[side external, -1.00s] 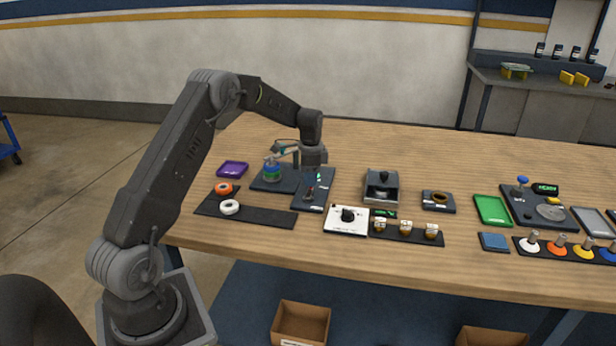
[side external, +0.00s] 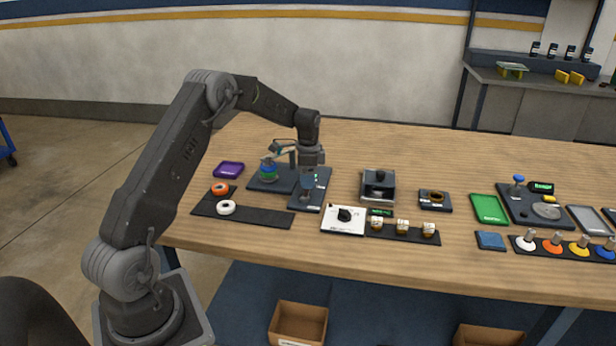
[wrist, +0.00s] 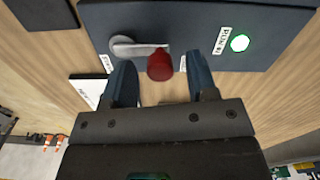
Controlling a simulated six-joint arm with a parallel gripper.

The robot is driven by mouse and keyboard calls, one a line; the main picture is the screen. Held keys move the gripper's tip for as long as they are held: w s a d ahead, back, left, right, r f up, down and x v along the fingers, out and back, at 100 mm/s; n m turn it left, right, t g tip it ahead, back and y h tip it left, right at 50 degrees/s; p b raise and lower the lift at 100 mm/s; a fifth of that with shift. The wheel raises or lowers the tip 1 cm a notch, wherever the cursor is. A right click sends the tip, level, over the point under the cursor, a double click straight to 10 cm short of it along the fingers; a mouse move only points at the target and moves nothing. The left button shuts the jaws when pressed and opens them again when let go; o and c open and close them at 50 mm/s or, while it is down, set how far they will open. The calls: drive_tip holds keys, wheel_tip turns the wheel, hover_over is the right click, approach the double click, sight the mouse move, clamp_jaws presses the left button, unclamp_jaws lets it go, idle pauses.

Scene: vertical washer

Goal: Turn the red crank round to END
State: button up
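The red crank knob (wrist: 160,65) sits at the end of a grey crank arm (wrist: 140,47) on a dark plate (wrist: 190,18) in the wrist view. The arm's round hub (wrist: 121,46) is to the knob's left. My gripper (wrist: 159,66) is open, with one blue-grey finger on each side of the knob and visible gaps between. I cannot tell whether the fingertips are down to the knob's height. In the side external view my gripper (side external: 308,184) is low over the dark plate (side external: 305,205) and hides the crank. White labels and a green-lit round lamp (wrist: 239,43) are on the plate.
A dark fixture with a green and blue ring stack (side external: 268,171) stands just left of my gripper. Orange and white rings (side external: 226,207) lie in front-left. A white dial panel (side external: 343,220) and a grey box fixture (side external: 378,187) are to the right. Bare table lies behind.

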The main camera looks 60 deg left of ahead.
wheel_tip(320, 180, up, 14)
idle(0.6)
idle(0.4)
drive_tip(key=s+d+r+n+t, duration=0.1)
drive_tip(key=s+d+r+n, duration=0.1)
drive_tip(key=s+d+r, duration=0.55)
drive_tip(key=s+d+r+n+t, duration=0.15)
drive_tip(key=s+d, duration=0.25)
drive_tip(key=d, duration=0.6)
drive_tip(key=s+d+f+n+t, duration=0.1)
drive_tip(key=s+d+f, duration=0.1)
drive_tip(key=s+d, duration=0.3)
drive_tip(key=s+d+f+n+t, duration=0.1)
drive_tip(key=s+d, duration=0.4)
drive_tip(key=s, duration=0.7)
drive_tip(key=shift+f+n+t, duration=0.4)
drive_tip(key=shift+n+t, duration=0.15)
drive_tip(key=shift+n, duration=0.2)
